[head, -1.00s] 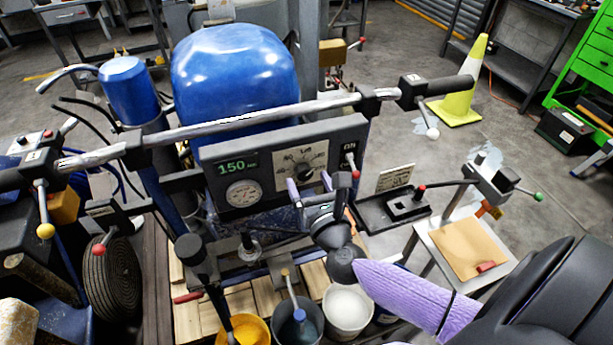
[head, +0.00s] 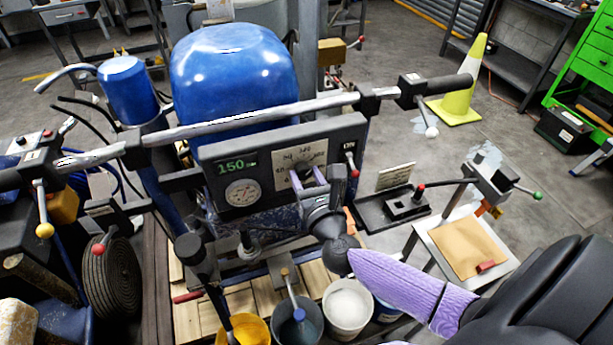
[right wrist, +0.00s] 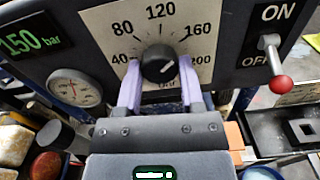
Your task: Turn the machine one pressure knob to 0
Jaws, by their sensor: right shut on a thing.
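The pressure knob (right wrist: 158,63) is black and round, on a pale dial plate (right wrist: 112,20) marked 40 to 200. Its light mark points to the upper right. A green display (right wrist: 30,40) reads 150 bar; it also shows in the head view (head: 237,166). My right gripper (right wrist: 160,75) has its two purple fingers on either side of the knob, shut on it. In the head view my right gripper (head: 307,180) covers most of the knob and the lower dial. My left gripper is not in view.
A round gauge (right wrist: 73,87) sits left of the dial. A red-tipped ON/OFF lever (right wrist: 275,65) stands close on the right. The long handlebar (head: 250,115) crosses above the panel. Buckets (head: 348,308) stand below, and a black tray (head: 375,215) is at right.

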